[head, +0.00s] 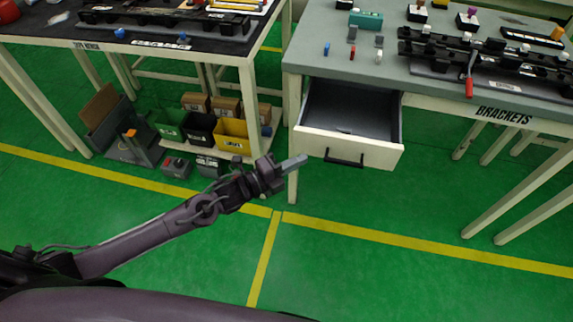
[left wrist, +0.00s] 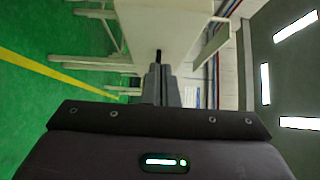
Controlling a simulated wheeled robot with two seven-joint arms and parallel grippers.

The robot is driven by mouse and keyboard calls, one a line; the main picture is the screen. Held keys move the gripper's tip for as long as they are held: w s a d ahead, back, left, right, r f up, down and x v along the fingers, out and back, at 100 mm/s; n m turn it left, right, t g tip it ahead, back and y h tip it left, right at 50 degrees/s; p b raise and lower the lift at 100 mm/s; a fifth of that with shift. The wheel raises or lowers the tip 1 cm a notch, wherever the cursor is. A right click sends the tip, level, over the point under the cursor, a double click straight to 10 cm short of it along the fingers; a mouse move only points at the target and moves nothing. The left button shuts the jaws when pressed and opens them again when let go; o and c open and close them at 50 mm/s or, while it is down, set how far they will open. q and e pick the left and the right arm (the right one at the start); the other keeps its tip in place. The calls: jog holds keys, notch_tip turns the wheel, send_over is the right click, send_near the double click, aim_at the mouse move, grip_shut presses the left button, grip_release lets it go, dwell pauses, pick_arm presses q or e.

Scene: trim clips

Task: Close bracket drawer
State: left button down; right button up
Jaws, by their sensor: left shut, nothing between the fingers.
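The bracket drawer (head: 351,148) is a cream drawer with a dark handle (head: 344,161), pulled out from under the bracket table (head: 433,99). Its grey inside shows and looks mostly empty. My left gripper (head: 303,159) is shut and empty, just left of the drawer front and pointing toward it. Whether it touches the front is not clear. In the left wrist view the shut fingers (left wrist: 160,84) point at a pale surface with a dark spot at the fingertips. My right gripper is not in view.
Small clips (head: 352,52) and dark bracket rails (head: 478,50) lie on the table top. Another table (head: 120,47) stands at the left, with green, black and yellow bins (head: 232,138) beneath it. The green floor in front of the drawer is clear.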

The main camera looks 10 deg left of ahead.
aim_at(325, 148)
pick_arm(q)
jog(key=x, duration=0.4)
jog(key=shift+w+d, duration=0.25)
jog(key=shift+w, duration=0.05)
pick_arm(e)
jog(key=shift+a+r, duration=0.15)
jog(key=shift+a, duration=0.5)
pick_arm(q)
jog(key=shift+w, duration=0.1)
